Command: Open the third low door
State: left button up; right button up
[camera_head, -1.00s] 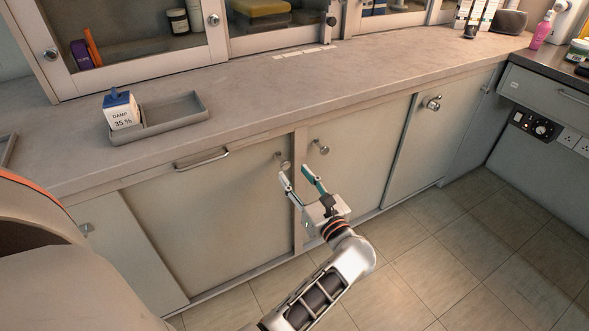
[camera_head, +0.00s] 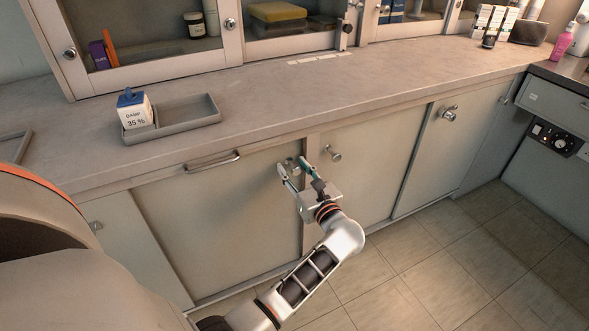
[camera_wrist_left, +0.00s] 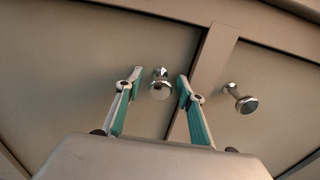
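Low cabinet doors stand in a row under the counter. The wide door (camera_head: 215,225) left of the middle post has a round metal knob (camera_wrist_left: 160,90) near its top right corner. My left gripper (camera_head: 292,164) is in front of this knob. In the left wrist view the gripper (camera_wrist_left: 160,77) is open, with one finger on each side of the knob and gaps between. The door right of the post (camera_head: 370,165) has its own knob (camera_head: 333,154), outside the fingers. These doors look shut. Which door counts as third is not marked. My right gripper is not in view.
The counter (camera_head: 270,98) overhangs the doors; a bar handle (camera_head: 212,161) sits under its edge. A grey tray (camera_head: 190,121) and a "DAMP 35 %" box (camera_head: 134,111) stand on it. Another low door (camera_head: 450,150) is farther right. The tiled floor (camera_head: 440,240) is clear.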

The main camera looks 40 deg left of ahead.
pick_arm(q)
grip_shut()
jog(key=shift+s, duration=0.1)
